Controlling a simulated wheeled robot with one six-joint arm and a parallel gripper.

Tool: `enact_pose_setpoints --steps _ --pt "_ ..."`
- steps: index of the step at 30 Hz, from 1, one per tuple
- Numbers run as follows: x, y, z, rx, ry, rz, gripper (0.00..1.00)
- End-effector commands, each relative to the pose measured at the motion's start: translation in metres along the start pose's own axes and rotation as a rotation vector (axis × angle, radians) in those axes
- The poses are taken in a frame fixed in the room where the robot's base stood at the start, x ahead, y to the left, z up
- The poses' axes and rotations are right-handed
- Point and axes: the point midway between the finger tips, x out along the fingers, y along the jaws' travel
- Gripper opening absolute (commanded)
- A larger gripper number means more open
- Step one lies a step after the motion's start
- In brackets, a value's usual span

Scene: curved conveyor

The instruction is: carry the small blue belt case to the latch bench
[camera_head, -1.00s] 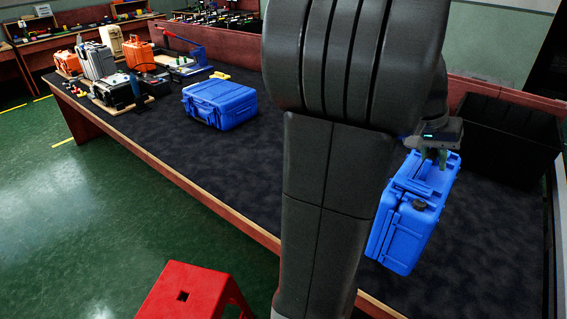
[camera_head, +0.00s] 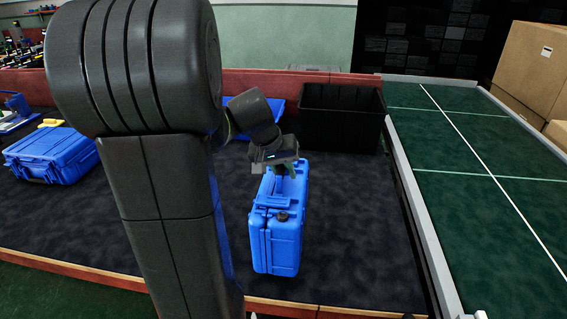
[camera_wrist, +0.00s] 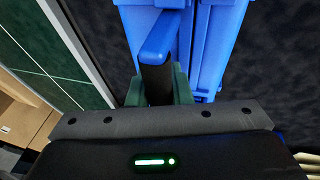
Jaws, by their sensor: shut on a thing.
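A blue case (camera_head: 277,228) stands upright on its edge in my gripper, over the dark mat in the head view. My gripper (camera_head: 280,169) is shut on its handle at the top. In the wrist view the blue case (camera_wrist: 207,50) fills the upper middle, and my gripper's green-grey fingers (camera_wrist: 160,88) close around the handle. I cannot tell whether the case's bottom touches the mat. Another blue case (camera_head: 50,155) lies flat at the left. No bench is clearly recognisable as the latch bench.
A black open bin (camera_head: 342,115) stands behind and right of the held case. A green-topped surface (camera_head: 465,150) with white lines and a pale rail lies at the right. Cardboard boxes (camera_head: 535,70) stand beyond it. Bare dark mat (camera_head: 360,235) lies right of the case.

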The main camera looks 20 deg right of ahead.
Motion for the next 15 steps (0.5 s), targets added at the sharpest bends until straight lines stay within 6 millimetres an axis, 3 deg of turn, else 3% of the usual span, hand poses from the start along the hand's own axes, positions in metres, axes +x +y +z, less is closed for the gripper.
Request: enact_pose_setpoints --steps 7,15 --pt "0.026 -0.008 0.008 0.0 0.0 0.001 0.0" --pt "0.029 -0.009 0.009 0.0 0.002 0.0 0.0"
